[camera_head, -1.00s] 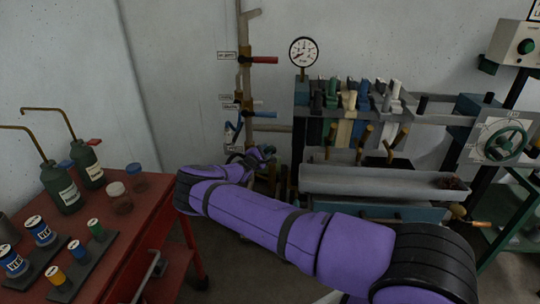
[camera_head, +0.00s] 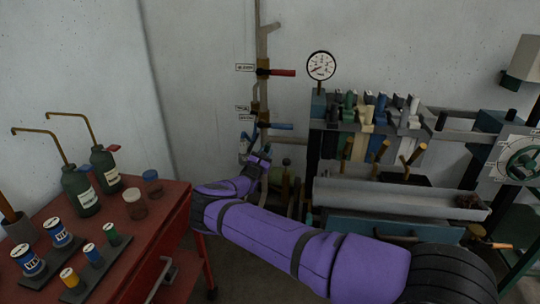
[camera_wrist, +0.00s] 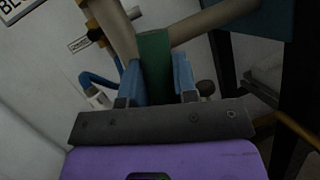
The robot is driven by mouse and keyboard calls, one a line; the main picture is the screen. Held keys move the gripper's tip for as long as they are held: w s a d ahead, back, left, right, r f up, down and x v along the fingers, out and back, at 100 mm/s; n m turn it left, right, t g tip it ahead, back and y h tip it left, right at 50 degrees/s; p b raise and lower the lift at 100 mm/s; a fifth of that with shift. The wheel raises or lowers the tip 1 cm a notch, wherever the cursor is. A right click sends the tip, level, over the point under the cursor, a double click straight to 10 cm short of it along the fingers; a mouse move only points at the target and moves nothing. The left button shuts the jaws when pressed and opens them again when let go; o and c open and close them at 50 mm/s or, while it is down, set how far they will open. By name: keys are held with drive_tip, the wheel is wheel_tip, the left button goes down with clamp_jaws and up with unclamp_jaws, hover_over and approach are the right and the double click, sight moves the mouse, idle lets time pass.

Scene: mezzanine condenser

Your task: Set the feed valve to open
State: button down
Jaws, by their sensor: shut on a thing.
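My gripper (camera_head: 261,158) is at the pipe's lower part, below the blue lever. In the wrist view my gripper (camera_wrist: 157,85) has its two blue fingers shut on a green handle (camera_wrist: 154,58), which stands between them in front of the pipework. I cannot tell which valve is the feed valve from the labels. The handle's pivot is hidden.
A red cart (camera_head: 150,225) with bottles and jars stands at left. At right is a bench with a grey trough (camera_head: 400,197), a tool rack and a green handwheel (camera_head: 524,160). A pressure gauge (camera_head: 320,66) stands behind. A blue bent piece (camera_wrist: 95,80) is close left of the fingers.

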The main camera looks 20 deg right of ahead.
drive_tip(key=shift+w+a+n+t, duration=0.25)
drive_tip(key=shift+a+n+t, duration=0.15)
drive_tip(key=shift+n, duration=0.4)
drive_tip(key=c, duration=0.9)
unclamp_jaws()
drive_tip(key=v, duration=1)
drive_tip(key=shift+s+a, duration=0.25)
drive_tip(key=shift+a, duration=0.05)
